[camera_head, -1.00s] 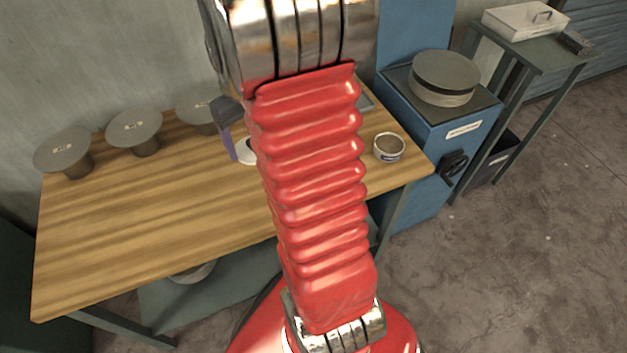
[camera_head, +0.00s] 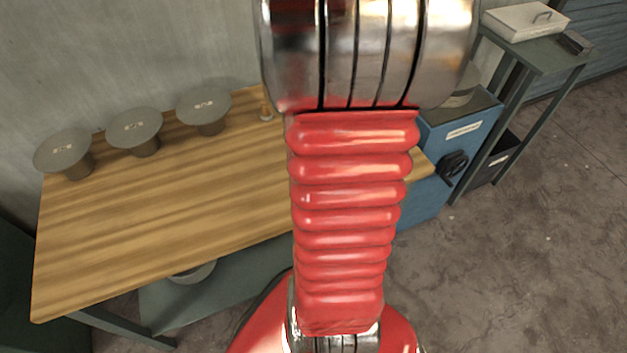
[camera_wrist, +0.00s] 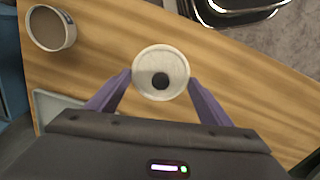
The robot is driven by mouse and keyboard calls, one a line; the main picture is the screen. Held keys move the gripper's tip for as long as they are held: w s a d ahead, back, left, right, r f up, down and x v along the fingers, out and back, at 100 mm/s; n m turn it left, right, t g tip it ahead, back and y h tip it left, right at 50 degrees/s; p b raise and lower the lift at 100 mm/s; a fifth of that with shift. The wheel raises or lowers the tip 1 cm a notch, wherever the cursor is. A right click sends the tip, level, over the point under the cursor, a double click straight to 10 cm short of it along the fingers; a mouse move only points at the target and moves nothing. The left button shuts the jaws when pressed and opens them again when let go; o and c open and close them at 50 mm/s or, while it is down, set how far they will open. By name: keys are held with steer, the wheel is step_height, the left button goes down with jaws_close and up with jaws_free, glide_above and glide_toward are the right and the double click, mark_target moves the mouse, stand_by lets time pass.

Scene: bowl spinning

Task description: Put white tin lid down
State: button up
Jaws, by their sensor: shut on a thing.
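The white tin lid (camera_wrist: 149,62), round with a black knob in its middle, is between the two purple fingers of my gripper (camera_wrist: 160,76) in the wrist view. My gripper is shut on its rim. The lid is over the wooden table; I cannot tell its height above it. An open white tin (camera_wrist: 50,28) with brown contents stands on the table at the upper left of the wrist view, apart from the lid. In the head view my arm hides the gripper, lid and tin.
The wooden table (camera_head: 150,220) has a wide clear area. Several grey round-topped stands (camera_head: 204,104) line its back edge, with a small brownish object (camera_head: 265,111) beside them. A flat grey piece (camera_wrist: 58,104) lies left of my gripper. A blue cabinet (camera_head: 462,140) adjoins the table.

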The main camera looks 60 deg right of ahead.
steer(key=shift+f, duration=3.15)
steer(key=shift+f, duration=1.85)
steer(key=o, duration=1)
steer(key=shift+f, duration=0.1)
step_height(320, 180, up, 12)
steer(key=shift+r, duration=0.15)
